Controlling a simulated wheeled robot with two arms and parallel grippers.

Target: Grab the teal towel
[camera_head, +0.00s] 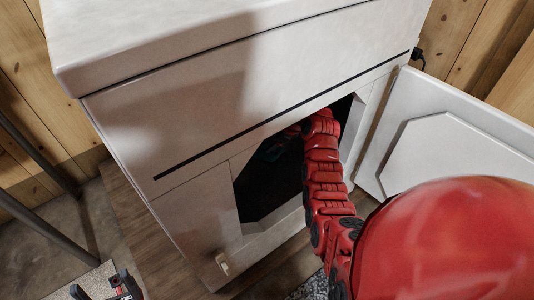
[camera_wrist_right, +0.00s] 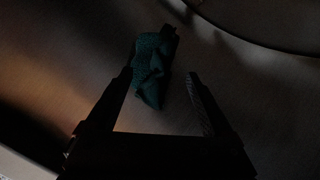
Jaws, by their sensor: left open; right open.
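The teal towel (camera_wrist_right: 150,70) lies crumpled on the dark cabinet floor in the right wrist view. My left gripper (camera_head: 100,284) is open and empty at the bottom left, outside the cabinet.
The white cabinet (camera_head: 190,200) has a dark opening with a frame around it. Its door (camera_head: 450,130) stands open to the right. A curved dark line, perhaps a pipe or hose (camera_wrist_right: 255,18), runs above right of the towel. Metal legs (camera_head: 35,145) stand at the left.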

